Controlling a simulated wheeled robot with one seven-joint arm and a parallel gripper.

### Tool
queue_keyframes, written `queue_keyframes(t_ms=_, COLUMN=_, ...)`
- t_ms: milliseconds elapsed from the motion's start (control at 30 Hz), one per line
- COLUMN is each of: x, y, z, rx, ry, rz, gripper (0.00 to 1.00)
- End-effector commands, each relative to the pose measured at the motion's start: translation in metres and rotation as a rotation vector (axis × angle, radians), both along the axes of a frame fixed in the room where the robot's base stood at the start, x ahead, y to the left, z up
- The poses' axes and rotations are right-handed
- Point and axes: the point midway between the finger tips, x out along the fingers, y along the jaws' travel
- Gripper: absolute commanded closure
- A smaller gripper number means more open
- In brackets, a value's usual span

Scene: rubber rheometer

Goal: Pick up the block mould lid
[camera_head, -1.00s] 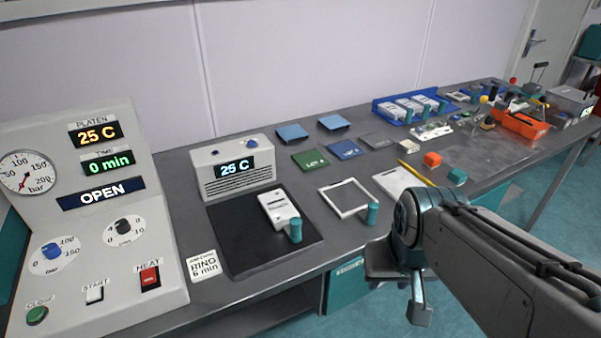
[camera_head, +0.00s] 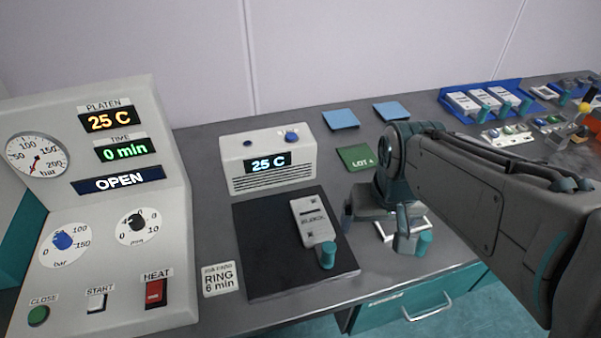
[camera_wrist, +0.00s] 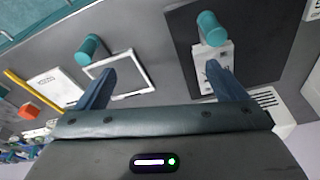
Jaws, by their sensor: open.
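A white labelled block (camera_head: 311,222) with a teal knob lies on the black mat (camera_head: 265,240); it looks like the lid, but its label is too small to read surely. It also shows in the wrist view (camera_wrist: 203,60), partly hidden by one finger. My gripper (camera_head: 375,225) is open and empty, to the right of this block in the head view. A white open frame (camera_head: 384,231) with a teal knob (camera_head: 424,242) is partly hidden behind my gripper. In the wrist view the frame (camera_wrist: 139,72) shows between the fingers (camera_wrist: 160,78).
A grey heater box (camera_head: 268,175) reading 25 C stands behind the mat. A control panel (camera_head: 110,215) reading OPEN stands at left. A ring card (camera_head: 219,279) lies beside the mat. A blue tray (camera_head: 447,97) with several similar white blocks is at back right.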

Motion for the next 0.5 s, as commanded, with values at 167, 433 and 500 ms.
queue_keyframes(t_ms=167, x=0.044, y=0.03, z=0.03, rx=-0.013, ry=0.083, rz=0.093, gripper=0.09)
queue_keyframes(t_ms=433, x=0.095, y=0.084, z=0.04, rx=-0.025, ry=0.183, rz=0.221, gripper=0.09)
queue_keyframes(t_ms=500, x=0.101, y=0.093, z=0.039, rx=-0.028, ry=0.199, rz=0.24, gripper=0.09)
